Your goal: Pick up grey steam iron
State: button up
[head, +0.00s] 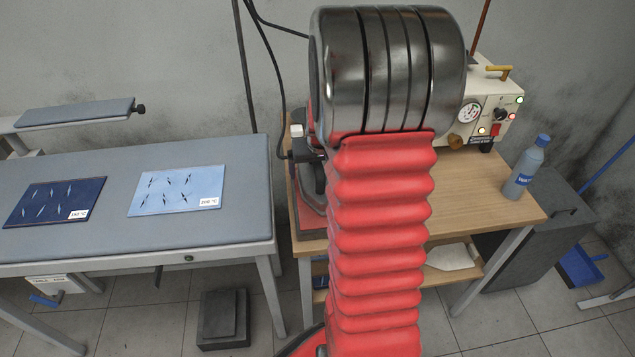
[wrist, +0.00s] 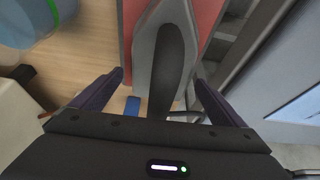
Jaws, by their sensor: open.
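The grey steam iron (wrist: 150,40) lies in the middle of the wrist view, with a long dark handle (wrist: 168,70) along its top. It rests on a red pad (wrist: 207,15) on the wooden table. My gripper (wrist: 159,78) is open, with one dark finger on each side of the iron's rear part. The frames do not show whether the fingers touch it.
On the wooden table (head: 475,180) stand a steam generator (head: 490,115) with a gauge and a grey-blue bottle (head: 525,168) at the right. An ironing table (head: 120,225) with two cloth pieces stands close on the left. Dark cables hang behind the iron.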

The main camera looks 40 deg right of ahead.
jog(key=shift+c, duration=0.2)
jog(key=c, duration=2.1)
jog(key=shift+w+d+r, duration=0.1)
jog(key=shift+r, duration=0.05)
